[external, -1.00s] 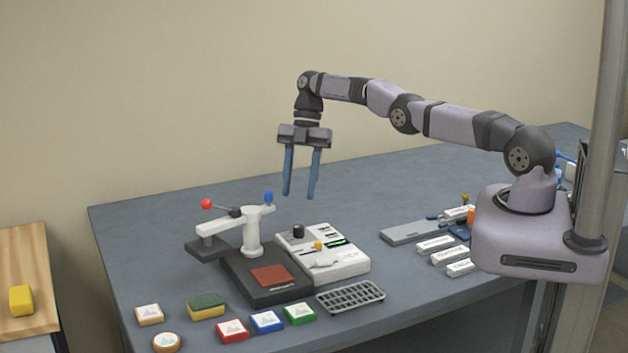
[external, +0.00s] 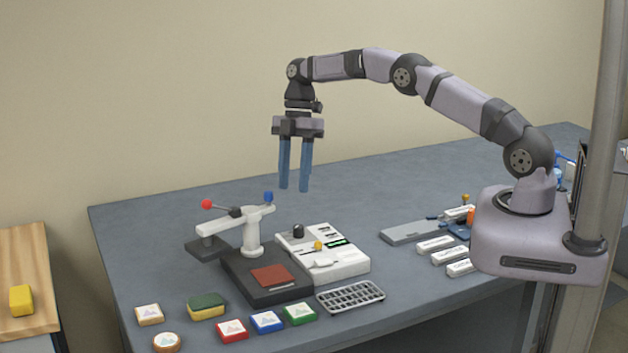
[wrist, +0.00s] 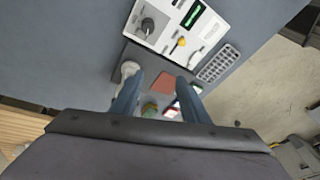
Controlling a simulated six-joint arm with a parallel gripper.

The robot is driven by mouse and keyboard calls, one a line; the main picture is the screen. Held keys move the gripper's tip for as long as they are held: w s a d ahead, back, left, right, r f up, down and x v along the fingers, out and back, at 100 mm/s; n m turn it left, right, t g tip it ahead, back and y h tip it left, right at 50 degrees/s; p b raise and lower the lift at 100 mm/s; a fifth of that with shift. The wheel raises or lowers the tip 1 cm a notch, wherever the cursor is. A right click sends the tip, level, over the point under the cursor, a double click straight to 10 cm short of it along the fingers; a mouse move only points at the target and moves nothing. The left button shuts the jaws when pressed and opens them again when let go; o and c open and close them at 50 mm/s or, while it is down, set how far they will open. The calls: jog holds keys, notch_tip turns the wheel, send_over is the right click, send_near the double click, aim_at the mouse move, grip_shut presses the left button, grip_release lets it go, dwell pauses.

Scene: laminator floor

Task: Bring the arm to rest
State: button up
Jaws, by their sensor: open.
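My gripper (external: 294,188) hangs fingers-down in the air above the table, over the back of the white lever press (external: 252,232). Its two blue fingers are apart with nothing between them. The arm reaches left from its base on the right, bent at the elbow. In the wrist view my gripper's fingers (wrist: 155,85) frame part of the black base plate with the reddish-brown pad (wrist: 167,83); they touch nothing that I can see.
A white control box (external: 335,262) with knobs and a green display stands beside the press. A metal rack (external: 350,296), several coloured blocks and a green-yellow sponge (external: 206,306) lie along the front. White labelled bars (external: 450,255) lie at right. The table's back left is clear.

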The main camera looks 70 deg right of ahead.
jog(key=s+a+r+m+h, duration=0.2)
jog(key=s+a+r+m, duration=0.2)
jog(key=s+a+m, duration=0.65)
jog(key=s+a+f+m, duration=0.1)
jog(key=s+f, duration=0.1)
jog(key=s, duration=0.8)
jog(key=s+a+f+m+h+b, duration=0.1)
jog(key=s+f+m, duration=0.1)
jog(key=s, duration=0.9)
jog(key=shift+a+f, duration=0.2)
jog(key=shift+a, duration=0.1)
